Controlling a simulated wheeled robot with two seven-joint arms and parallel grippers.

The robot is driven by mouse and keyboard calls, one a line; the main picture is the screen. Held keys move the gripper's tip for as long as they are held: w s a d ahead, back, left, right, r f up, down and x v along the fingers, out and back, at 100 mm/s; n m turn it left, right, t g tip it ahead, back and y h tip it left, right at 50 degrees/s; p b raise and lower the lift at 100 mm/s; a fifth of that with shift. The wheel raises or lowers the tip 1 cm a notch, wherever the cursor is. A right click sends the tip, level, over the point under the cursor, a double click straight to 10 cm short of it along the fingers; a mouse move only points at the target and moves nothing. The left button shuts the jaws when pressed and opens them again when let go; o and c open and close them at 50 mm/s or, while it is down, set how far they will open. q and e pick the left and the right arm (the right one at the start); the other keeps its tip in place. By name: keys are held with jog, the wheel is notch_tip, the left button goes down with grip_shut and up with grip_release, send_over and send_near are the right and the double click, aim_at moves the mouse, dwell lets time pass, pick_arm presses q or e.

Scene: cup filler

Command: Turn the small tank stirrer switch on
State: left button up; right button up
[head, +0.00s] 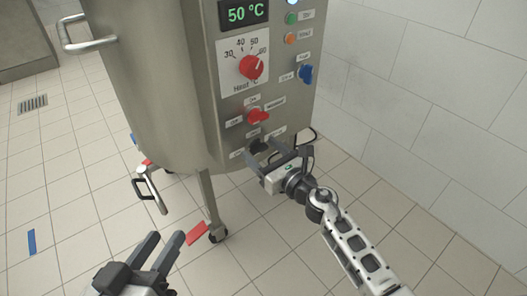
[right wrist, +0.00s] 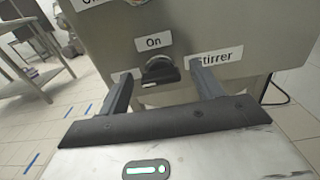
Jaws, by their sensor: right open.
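The small tank is a steel cylinder (head: 160,75) with a control panel on its right side. The stirrer switch is a black knob (head: 257,146) low on the panel. In the right wrist view the black knob (right wrist: 160,70) sits under an "On" label (right wrist: 154,43), left of a "Stirrer" label (right wrist: 216,56); another label at its left is partly hidden. My right gripper (head: 263,150) is open, its fingers on either side of the knob; contact cannot be told. My left gripper (head: 163,239) is open and empty, low in the head view, away from the panel.
Above the knob are a red switch (head: 258,116), a red heat dial (head: 251,67), a blue knob (head: 305,73) and a 50 °C display (head: 243,13). A tap handle (head: 150,190) juts out below the tank. A tiled wall (head: 420,90) stands right; floor (head: 70,200) is open left.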

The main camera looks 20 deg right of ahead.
jog(key=c, duration=1)
